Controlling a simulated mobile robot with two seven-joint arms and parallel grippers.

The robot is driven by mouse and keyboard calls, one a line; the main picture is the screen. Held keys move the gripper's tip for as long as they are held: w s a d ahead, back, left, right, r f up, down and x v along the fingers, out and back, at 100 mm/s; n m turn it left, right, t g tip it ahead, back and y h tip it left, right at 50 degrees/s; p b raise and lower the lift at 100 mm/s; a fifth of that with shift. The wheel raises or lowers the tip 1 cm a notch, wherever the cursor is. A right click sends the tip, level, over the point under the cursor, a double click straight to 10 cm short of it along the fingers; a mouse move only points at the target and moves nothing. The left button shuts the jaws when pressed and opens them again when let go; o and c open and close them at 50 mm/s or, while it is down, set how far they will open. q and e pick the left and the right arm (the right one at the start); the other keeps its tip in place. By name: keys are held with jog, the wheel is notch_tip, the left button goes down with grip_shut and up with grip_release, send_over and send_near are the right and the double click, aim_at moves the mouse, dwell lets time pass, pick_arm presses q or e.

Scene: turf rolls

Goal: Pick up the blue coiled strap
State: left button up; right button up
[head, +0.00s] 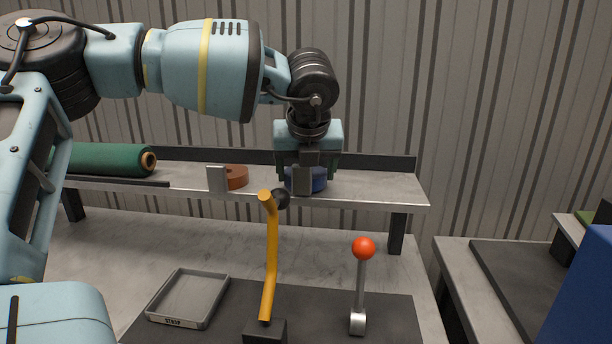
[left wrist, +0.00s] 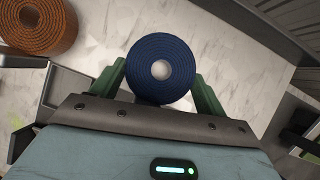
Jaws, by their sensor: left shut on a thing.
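The blue coiled strap (head: 318,181) stands on the raised shelf at its right part, partly hidden by a small upright grey plate in front of it. My left gripper (head: 307,172) reaches down over it from above. In the left wrist view the blue coil (left wrist: 178,55) sits between the two green fingers of the left gripper (left wrist: 160,75), which are shut on its sides. Its round centre hole faces the wrist camera. I cannot tell any gap between the coil and the shelf. My right gripper is not in view.
An orange-brown coil (head: 236,177) sits left on the shelf (head: 380,187), behind another grey plate (head: 217,179). A green roll (head: 105,159) lies farther left. Below are a grey tray (head: 188,298), a bent yellow bar (head: 270,260) and a red-knobbed lever (head: 361,285).

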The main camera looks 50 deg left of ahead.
pick_arm(q)
notch_tip(320, 180, up, 9)
jog(key=shift+r, duration=0.15)
dwell(0.4)
